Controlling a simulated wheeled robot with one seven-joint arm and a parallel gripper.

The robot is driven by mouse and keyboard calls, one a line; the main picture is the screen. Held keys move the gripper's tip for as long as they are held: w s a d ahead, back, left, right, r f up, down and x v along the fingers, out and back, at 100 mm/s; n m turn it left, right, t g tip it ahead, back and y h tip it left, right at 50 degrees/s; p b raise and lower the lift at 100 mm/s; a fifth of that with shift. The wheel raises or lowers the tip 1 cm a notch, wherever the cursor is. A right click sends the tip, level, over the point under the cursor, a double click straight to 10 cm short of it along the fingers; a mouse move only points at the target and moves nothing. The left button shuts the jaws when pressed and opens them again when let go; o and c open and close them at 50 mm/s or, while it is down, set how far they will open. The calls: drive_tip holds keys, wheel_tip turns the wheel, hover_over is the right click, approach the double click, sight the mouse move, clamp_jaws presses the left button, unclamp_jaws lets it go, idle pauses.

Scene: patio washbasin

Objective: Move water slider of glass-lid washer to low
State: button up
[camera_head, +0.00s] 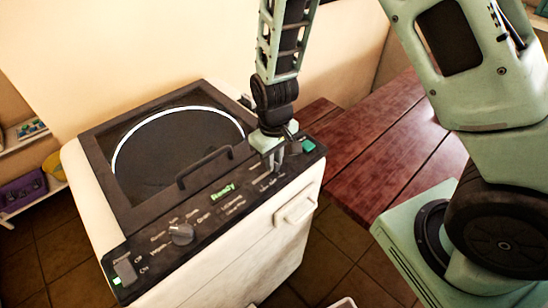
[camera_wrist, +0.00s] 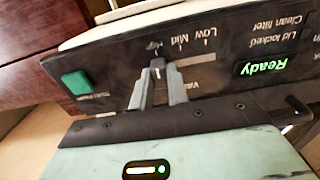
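The glass-lid washer (camera_head: 285,235) is a white top-loader with a dark control panel and a round window in its closed lid (camera_head: 178,140). In the wrist view its water slider (camera_wrist: 158,66) shows as a small light knob at the High end of a track (camera_wrist: 192,58) marked Low, Mid and High. My gripper (camera_head: 274,164) is down at the right part of the panel. In the wrist view the fingertips (camera_wrist: 158,74) straddle the knob with a narrow gap between them. Whether they touch the knob is hard to tell.
The panel also has a green button (camera_wrist: 75,82), a lit Ready display (camera_wrist: 264,66), a round dial (camera_head: 182,234) and a power switch (camera_head: 125,271). A lid handle (camera_head: 204,166) stands behind the panel. A reddish wooden table (camera_head: 385,140) lies to the right.

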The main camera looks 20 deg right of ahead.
sight(254, 182)
clamp_jaws()
drive_tip(key=a, duration=0.2)
drive_tip(key=s+a, duration=0.1)
drive_tip(key=a, duration=0.1)
drive_tip(key=s+a, duration=0.1)
drive_tip(key=a, duration=0.1)
drive_tip(key=shift+p, duration=0.35)
drive_tip(key=o, duration=0.7)
unclamp_jaws()
drive_tip(key=shift+a, duration=0.15)
drive_tip(key=shift+r, duration=0.1)
wheel_tip(254, 182, up, 17)
drive_tip(key=b, duration=0.3)
drive_tip(key=shift+r, duration=0.15)
